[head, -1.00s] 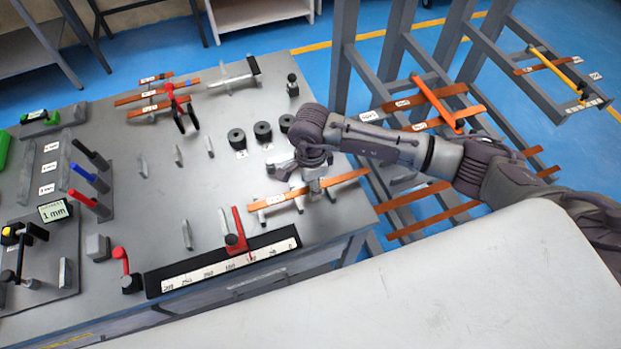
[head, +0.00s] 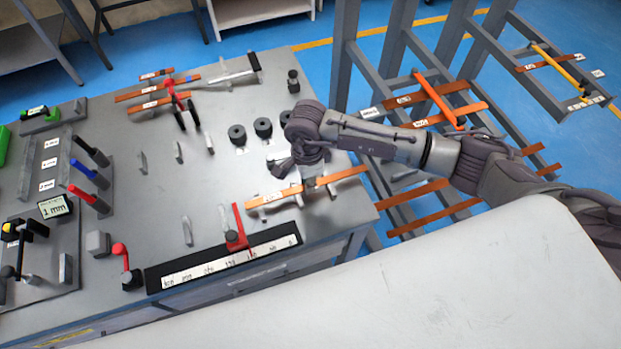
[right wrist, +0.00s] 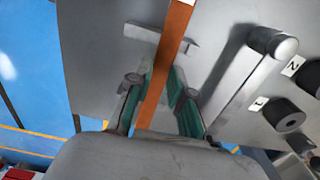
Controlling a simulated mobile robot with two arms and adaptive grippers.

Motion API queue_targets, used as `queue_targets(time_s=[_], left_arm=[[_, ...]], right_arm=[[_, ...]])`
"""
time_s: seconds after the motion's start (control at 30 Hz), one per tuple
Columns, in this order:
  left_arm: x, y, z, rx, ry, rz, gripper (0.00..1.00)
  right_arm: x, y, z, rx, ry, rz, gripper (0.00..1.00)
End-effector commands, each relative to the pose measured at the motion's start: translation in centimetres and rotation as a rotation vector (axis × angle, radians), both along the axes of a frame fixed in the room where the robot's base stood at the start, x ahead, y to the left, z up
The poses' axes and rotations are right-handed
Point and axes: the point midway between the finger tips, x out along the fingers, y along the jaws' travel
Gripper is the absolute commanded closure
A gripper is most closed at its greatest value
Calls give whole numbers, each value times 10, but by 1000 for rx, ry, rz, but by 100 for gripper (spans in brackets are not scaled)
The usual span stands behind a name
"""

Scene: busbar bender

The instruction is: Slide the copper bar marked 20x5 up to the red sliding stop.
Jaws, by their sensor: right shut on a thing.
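The copper bar (head: 340,177) lies slantwise near the table's front right edge, over small metal supports. Its label is too small to read for certain. My right gripper (head: 308,186) is shut on the bar around its middle. In the right wrist view the bar (right wrist: 174,45) runs between the green-padded fingers of my gripper (right wrist: 160,92). The red sliding stop (head: 237,226) stands on the black ruler rail, just left of the bar's left end. A narrow gap seems to show between them. My left gripper is not in view.
The white-scaled ruler (head: 215,265) runs along the front edge. Black round weights (head: 263,128) stand behind the bar. A red-handled lever (head: 124,262) and a grey block (head: 98,243) stand to the left. A rack with more copper bars (head: 420,195) is at right.

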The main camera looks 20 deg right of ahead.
Motion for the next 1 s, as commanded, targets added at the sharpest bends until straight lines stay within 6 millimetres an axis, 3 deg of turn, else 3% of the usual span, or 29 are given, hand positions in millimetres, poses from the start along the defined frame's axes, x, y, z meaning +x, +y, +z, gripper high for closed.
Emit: queue_targets(time_s=[0.87,0.9,1.0], left_arm=[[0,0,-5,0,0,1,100],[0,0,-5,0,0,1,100],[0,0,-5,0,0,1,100]], right_arm=[[-1,21,1,6,-1,3,100],[-1,21,1,6,-1,3,75],[-1,22,1,8,-2,4,58]])
